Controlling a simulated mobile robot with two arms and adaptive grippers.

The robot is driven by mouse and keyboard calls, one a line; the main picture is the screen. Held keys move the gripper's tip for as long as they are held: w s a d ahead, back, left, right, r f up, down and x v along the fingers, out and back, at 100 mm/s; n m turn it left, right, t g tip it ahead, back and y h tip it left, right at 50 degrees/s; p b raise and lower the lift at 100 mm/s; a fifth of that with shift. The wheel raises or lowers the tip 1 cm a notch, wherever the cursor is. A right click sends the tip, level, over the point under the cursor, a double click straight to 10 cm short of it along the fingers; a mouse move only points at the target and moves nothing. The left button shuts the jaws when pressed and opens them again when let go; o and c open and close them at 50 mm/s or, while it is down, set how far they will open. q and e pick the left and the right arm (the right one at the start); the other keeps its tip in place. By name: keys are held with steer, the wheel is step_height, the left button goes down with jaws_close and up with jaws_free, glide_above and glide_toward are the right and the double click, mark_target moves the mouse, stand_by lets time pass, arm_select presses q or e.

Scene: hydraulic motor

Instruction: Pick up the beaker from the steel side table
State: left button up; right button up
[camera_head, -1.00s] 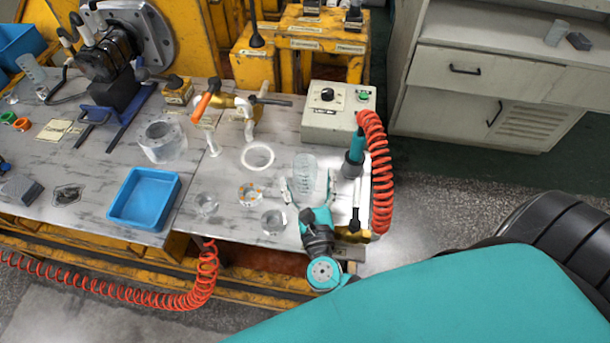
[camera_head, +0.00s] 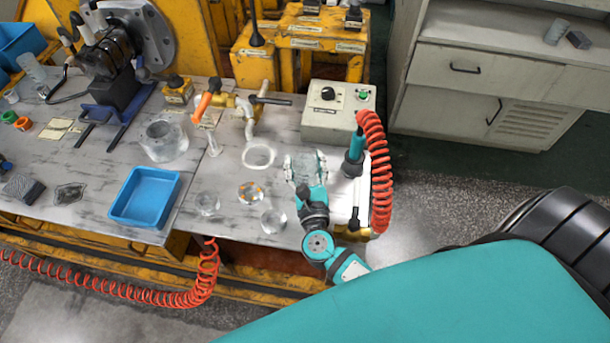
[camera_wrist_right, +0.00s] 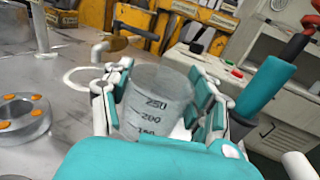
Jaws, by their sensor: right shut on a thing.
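The clear beaker (camera_head: 311,164) with dark volume marks is on the right part of the steel table (camera_head: 285,127). My right gripper (camera_head: 306,168) is shut on it, with a finger on each side. In the right wrist view the beaker (camera_wrist_right: 158,103) is upright between the finger pads of the gripper (camera_wrist_right: 160,110), and its marks face the camera. Its base is hidden behind my gripper, so I cannot tell whether it touches the table. My left gripper is not in view.
A teal tool with an orange coiled hose (camera_head: 378,170) stands close to the right. A control box (camera_head: 338,112) is behind. A white ring (camera_head: 258,156), a metal flange with orange spots (camera_head: 250,192) and glass pieces lie to the left, near a blue tray (camera_head: 145,196).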

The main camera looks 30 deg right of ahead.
steer(key=shift+c, duration=0.8)
